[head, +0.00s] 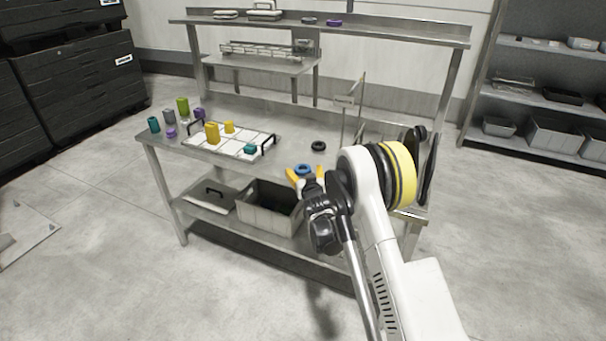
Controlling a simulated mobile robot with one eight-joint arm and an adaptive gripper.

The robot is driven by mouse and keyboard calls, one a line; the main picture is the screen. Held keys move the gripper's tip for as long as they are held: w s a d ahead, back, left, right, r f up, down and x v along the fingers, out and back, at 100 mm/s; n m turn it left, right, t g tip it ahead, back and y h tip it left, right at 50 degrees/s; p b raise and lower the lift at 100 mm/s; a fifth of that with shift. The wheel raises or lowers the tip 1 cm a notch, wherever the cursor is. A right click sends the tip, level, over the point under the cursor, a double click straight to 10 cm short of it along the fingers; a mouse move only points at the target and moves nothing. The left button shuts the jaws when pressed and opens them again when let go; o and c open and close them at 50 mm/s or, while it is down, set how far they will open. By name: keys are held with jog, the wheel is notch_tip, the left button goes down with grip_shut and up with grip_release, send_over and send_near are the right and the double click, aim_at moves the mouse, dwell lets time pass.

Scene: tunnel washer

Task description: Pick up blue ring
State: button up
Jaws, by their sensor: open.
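The blue ring (303,169) lies on the steel table (222,172) near its front edge, right of the white tray. The fingers are open. The ring shows just beyond and between the fingertips. Whether the fingers touch it cannot be told. My wrist and arm hide the table to the right of the ring.
A black ring (318,146) lies behind the blue ring. A white tray (228,144) holds yellow and teal pieces. Green, purple, grey and teal pieces stand at the table's left end. A thin wire stand (343,110) rises behind my arm. An upper shelf (400,32) spans the back.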

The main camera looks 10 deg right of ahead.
jog(key=shift+w+d+f+b, duration=0.1)
jog(key=shift+w+f+b, duration=0.15)
jog(key=shift+w, duration=0.4)
jog(key=shift+w+d+f+b, duration=0.1)
jog(key=shift+w+f, duration=0.1)
jog(key=shift+w, duration=0.4)
jog(key=shift+w+r, duration=0.1)
jog(key=shift+w, duration=0.1)
jog(key=c, duration=1.2)
jog(key=shift+r, duration=0.15)
notch_tip(320, 180, up, 10)
jog(key=p, duration=0.4)
